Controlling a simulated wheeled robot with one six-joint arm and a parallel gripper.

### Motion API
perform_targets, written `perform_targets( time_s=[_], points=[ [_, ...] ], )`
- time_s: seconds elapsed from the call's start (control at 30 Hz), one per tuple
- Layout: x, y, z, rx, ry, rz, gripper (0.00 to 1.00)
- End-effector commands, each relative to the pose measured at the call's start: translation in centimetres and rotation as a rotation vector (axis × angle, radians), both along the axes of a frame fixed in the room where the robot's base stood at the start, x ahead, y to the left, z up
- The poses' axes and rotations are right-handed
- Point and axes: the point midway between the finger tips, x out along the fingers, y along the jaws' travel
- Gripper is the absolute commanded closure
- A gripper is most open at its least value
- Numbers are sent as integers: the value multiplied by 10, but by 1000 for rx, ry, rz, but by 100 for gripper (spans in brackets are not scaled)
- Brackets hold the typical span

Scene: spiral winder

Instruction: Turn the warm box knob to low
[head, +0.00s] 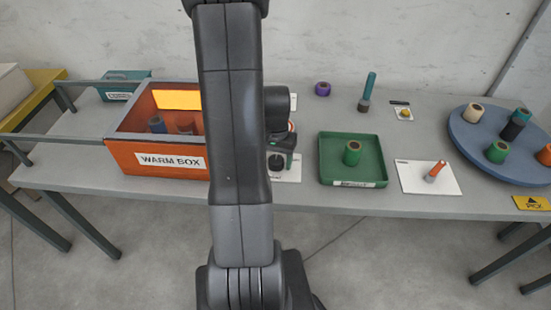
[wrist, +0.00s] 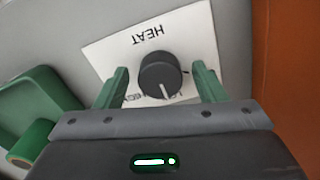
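The warm box (head: 118,160) is orange and open-topped, with a lit yellow panel inside, left of my arm in the head view. Its dark round knob (wrist: 160,76) sits on a white plate (wrist: 106,52) marked HEAT, upside down in the wrist view. The knob's white pointer line points toward the bottom of that view; small lettering beside it is partly hidden. My gripper (wrist: 160,68) is open, one green finger on each side of the knob, with visible gaps. In the head view my arm hides part of the box, and the gripper is small beside the knob.
A green tray (head: 375,178) holding a green roll (head: 352,152) lies right of the knob. Further right are a white card (head: 408,183) with an orange-tipped peg and a blue round turntable (head: 470,147) with several rolls. A purple roll (head: 322,89) stands behind.

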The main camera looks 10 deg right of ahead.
Motion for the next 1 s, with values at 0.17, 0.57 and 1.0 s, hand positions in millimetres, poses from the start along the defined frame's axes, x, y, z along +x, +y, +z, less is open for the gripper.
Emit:
perform_targets(
  time_s=[0.17,0.57,1.0],
  points=[
    [0,0,0,1,1,0,36],
    [1,0,59,-1,-7,0,36],
    [0,0,133,0,-1,0,36]
  ],
)
